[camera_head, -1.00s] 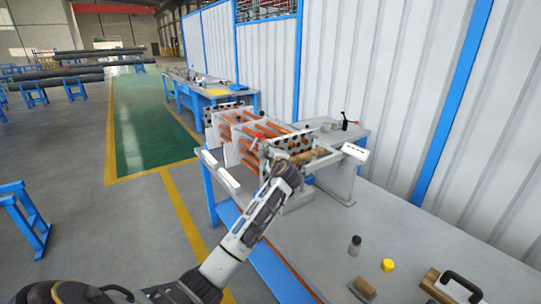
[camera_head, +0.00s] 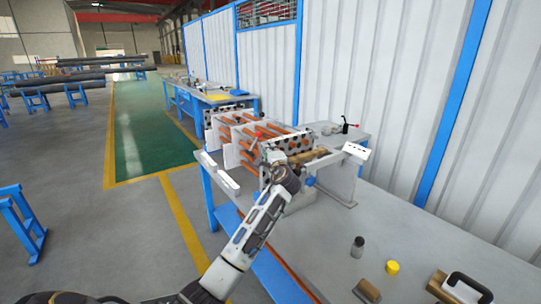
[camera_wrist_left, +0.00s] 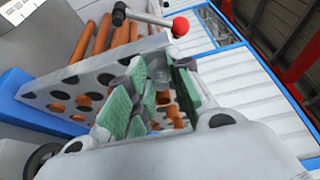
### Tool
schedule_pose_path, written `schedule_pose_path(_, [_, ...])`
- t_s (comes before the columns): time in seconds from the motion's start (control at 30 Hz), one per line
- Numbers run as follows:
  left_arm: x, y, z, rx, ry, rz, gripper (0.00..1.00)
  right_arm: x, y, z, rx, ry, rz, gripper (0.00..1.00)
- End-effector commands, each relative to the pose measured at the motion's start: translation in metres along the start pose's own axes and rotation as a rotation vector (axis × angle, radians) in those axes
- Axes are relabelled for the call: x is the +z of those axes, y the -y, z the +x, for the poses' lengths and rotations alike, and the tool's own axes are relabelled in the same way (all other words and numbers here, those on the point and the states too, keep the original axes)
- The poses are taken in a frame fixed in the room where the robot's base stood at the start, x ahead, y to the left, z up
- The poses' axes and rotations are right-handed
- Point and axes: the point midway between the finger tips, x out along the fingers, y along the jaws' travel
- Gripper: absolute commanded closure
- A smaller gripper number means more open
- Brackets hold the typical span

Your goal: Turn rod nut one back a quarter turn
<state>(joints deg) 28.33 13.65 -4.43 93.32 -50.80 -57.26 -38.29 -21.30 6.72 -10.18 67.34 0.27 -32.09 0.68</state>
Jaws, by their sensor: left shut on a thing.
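The flanged shell (camera_head: 228,152) stands on the grey bench, with white perforated plates and copper-coloured tubes between them. In the left wrist view its holed plate (camera_wrist_left: 62,92) is close to the fingers. My left gripper (camera_head: 274,158) is at the near end of the shell. In the left wrist view my left gripper (camera_wrist_left: 150,100) shows its green-padded fingers closed in at the plate's upper edge, shut on a small grey part there. That part sits where a rod nut would be, but the fingers hide most of it. My right gripper is out of view.
A red-knobbed lever (camera_wrist_left: 180,26) stands close above the fingers. The bench between shell and bottle is clear.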

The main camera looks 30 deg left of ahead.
Motion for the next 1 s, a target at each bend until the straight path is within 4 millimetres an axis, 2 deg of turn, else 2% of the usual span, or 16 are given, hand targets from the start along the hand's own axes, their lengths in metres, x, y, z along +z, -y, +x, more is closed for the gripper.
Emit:
schedule_pose_path(0.53, [0.0020, 0.0012, 0.0014, -0.006, 0.004, -0.012, 1.00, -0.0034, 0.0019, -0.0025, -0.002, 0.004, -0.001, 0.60])
schedule_pose_path(0.57, [0.0020, 0.0013, 0.0014, -0.006, 0.004, -0.012, 0.76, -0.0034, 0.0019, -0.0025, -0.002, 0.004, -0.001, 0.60])
schedule_pose_path(0.7, [0.0016, 0.0010, 0.0011, -0.006, 0.003, -0.012, 0.58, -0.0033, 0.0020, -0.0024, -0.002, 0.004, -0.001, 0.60])
schedule_pose_path(1.0, [0.0007, 0.0006, 0.0005, -0.005, 0.001, -0.011, 0.57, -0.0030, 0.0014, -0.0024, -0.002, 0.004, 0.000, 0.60])
